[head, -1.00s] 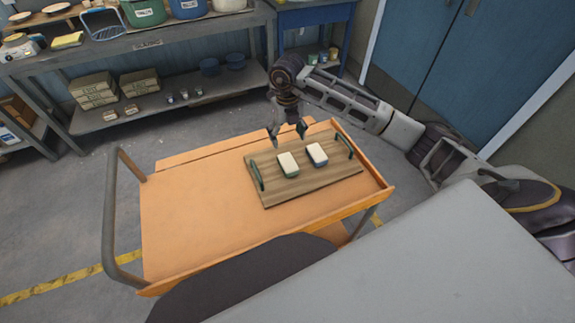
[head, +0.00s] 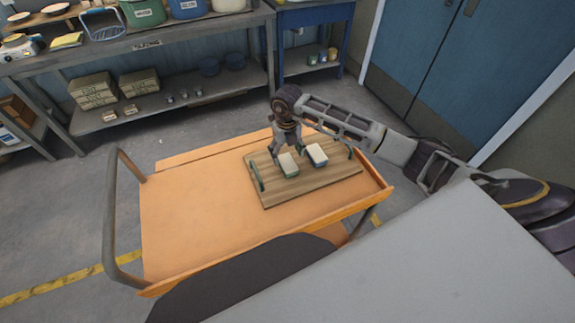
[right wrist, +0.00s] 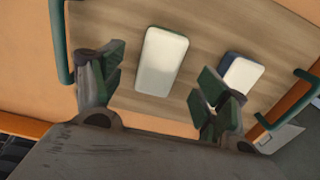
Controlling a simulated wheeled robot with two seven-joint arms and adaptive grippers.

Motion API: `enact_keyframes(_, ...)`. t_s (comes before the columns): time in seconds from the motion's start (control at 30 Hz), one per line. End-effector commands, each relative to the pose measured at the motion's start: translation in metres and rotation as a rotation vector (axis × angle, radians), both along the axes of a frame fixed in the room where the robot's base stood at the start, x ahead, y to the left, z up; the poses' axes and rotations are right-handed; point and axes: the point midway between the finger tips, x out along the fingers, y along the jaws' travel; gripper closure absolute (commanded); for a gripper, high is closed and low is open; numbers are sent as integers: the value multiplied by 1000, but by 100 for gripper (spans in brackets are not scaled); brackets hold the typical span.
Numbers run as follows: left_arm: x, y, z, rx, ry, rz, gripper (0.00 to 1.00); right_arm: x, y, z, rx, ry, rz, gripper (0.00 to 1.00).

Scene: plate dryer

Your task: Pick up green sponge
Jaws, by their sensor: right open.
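The green sponge (head: 289,165) has a pale cream top and a green lower edge. It lies flat on the left of two sponges on a wooden tray (head: 305,190). In the right wrist view the green sponge (right wrist: 162,62) lies ahead of and between the open fingers. My right gripper (head: 286,152) is open and empty, just behind the sponge and over the tray. It also shows in the right wrist view (right wrist: 161,88). Whether a finger touches the sponge I cannot tell. My left gripper is not in view.
A blue-edged sponge (head: 316,154) lies just right of the green one, close to my right finger. The tray has green handles (head: 257,176) and sits on an orange cart (head: 195,225). The cart's left half is clear. A shelf unit (head: 190,105) stands behind.

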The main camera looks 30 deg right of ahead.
Motion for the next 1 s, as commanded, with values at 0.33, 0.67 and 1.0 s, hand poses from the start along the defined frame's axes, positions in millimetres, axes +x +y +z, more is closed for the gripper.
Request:
enact_keyframes(0.33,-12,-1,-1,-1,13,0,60,0,0,-2,0,0,0,26)
enact_keyframes(0.67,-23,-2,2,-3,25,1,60,-4,0,-20,0,2,-1,26)
enact_keyframes(1.0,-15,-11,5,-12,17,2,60,-6,0,-52,0,0,-1,26)
